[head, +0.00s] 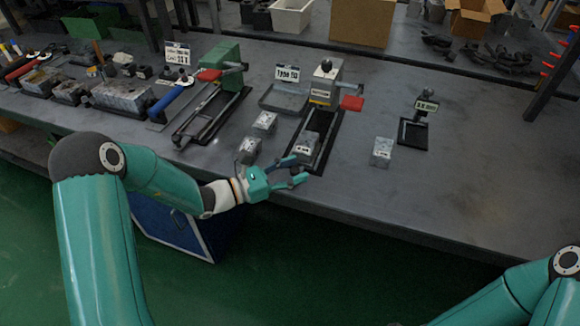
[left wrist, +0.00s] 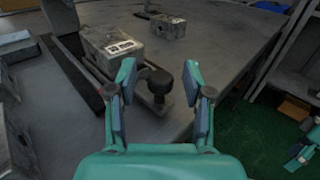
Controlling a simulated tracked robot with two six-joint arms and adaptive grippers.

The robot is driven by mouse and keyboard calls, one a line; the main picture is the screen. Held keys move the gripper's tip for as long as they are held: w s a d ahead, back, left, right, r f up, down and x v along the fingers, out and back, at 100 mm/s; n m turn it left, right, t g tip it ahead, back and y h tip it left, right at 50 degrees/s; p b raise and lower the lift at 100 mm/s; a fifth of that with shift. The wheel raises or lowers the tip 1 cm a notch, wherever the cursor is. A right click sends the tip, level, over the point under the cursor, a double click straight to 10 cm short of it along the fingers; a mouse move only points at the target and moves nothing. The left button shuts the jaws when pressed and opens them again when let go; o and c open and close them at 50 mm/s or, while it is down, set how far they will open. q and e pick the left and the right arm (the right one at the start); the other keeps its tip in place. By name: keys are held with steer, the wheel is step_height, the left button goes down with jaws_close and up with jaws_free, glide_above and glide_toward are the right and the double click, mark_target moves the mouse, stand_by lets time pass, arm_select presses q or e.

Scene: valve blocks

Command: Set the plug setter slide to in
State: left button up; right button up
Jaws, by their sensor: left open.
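The plug setter (head: 323,92) is the grey machine at the middle of the bench, with a red lever (head: 352,103) and a black ball on top. Its slide runs along a dark rail toward the bench's front edge. A grey labelled block (head: 306,145) sits on the slide; it also shows in the left wrist view (left wrist: 112,46). A black knob (left wrist: 160,79) stands at the slide's front end. My left gripper (head: 297,172) is open, its fingers on either side of the knob with gaps visible in the left wrist view (left wrist: 160,88).
Two loose blocks (head: 264,122) stand left of the rail, and another block (head: 382,151) stands to the right near a small black stand (head: 413,132). The bench's right side is mostly clear.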

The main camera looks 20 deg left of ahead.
arm_select(q)
steer(key=shift+w+d, duration=0.25)
steer(key=shift+c, duration=0.3)
jaws_close()
steer(key=shift+a, duration=0.1)
